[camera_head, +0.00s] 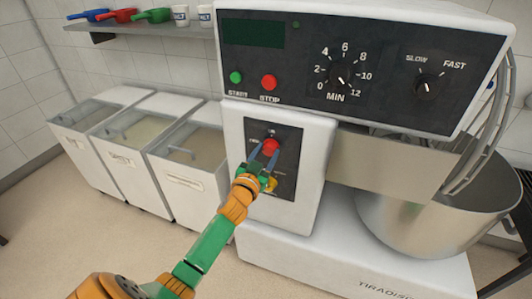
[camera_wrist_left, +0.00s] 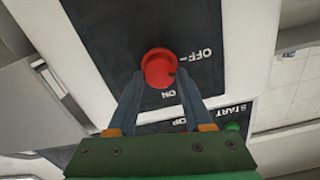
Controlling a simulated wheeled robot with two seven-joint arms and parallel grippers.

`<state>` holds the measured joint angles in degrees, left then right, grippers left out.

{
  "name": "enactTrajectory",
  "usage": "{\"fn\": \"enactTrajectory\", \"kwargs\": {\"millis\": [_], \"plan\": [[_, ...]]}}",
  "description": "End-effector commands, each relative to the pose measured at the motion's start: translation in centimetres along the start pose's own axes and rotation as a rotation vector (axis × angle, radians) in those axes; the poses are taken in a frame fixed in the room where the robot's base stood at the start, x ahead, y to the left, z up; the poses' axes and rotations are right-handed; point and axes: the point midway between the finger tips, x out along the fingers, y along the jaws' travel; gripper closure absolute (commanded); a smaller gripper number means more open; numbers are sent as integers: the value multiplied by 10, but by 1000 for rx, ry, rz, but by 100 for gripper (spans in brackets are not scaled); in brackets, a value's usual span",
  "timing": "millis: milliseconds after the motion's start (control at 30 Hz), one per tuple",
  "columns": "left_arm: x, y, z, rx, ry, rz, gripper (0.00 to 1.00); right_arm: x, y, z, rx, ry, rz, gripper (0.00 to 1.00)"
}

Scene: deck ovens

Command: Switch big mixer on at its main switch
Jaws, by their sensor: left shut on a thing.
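The big mixer (camera_head: 317,172) is a white machine with a dark control panel on top and a steel bowl (camera_head: 405,222) at the right. Its main switch is a red round knob (camera_head: 271,147) on a small dark plate on the column, and it also shows in the wrist view (camera_wrist_left: 159,62) beside OFF and ON lettering. My left gripper (camera_head: 263,153) is shut on this red knob, one blue-grey finger on each side. Which way the knob is turned is hard to tell. My right gripper is out of view.
A yellow knob (camera_head: 270,184) sits just below the red one, close to my left gripper. Green START (camera_head: 236,77) and red STOP (camera_head: 268,82) buttons and dials are above. White ingredient bins (camera_head: 183,182) stand at the left; the floor in front is clear.

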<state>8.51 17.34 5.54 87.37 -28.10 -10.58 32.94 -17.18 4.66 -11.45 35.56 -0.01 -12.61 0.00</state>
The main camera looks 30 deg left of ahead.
Motion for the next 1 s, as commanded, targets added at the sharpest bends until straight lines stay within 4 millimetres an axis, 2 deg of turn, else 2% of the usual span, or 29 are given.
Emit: {"fn": "enactTrajectory", "kwargs": {"millis": [1000], "plan": [[0,3,2,958,0,-1,100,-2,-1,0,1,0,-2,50]]}}
